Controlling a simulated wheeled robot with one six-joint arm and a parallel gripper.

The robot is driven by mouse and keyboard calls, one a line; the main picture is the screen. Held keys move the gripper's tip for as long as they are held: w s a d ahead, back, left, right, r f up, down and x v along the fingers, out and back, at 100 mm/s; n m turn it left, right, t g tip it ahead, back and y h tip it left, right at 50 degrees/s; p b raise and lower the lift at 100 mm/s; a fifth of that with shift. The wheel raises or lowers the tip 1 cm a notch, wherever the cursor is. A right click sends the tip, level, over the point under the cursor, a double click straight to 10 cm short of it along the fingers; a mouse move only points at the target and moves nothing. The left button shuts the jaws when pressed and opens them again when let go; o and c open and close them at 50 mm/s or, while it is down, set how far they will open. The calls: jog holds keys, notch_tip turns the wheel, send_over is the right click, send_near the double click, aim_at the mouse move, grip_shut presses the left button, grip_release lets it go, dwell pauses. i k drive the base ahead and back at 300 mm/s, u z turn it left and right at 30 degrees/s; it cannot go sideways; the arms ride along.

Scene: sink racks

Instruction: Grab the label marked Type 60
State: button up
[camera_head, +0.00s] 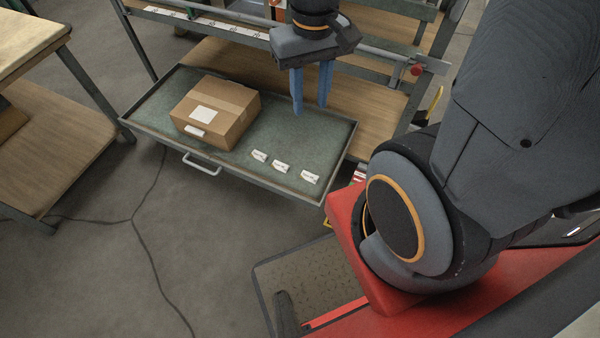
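Three small white labels lie in a row in the green-lined drawer: a left label (259,156), a middle label (281,167) and a right label (309,177). Another small white label (195,130) is on the lower front of the cardboard box. The print is too small to read, so I cannot tell which one is Type 60. My gripper (311,108) hangs above the back right part of the drawer, pointing down. Its two blue fingers are apart, with nothing visible between them. It is above and behind the row of labels.
The cardboard box (232,104) stands in the left half of the pulled-out drawer (310,128), with a larger white sheet (203,115) on top. The drawer's front handle (202,164) faces the floor. A wooden table (28,40) stands at left. Cables lie on the floor.

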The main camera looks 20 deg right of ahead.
aim_at(312, 178)
jog(key=z, duration=2.85)
jog(key=k, duration=0.65)
jog(key=u, duration=0.8)
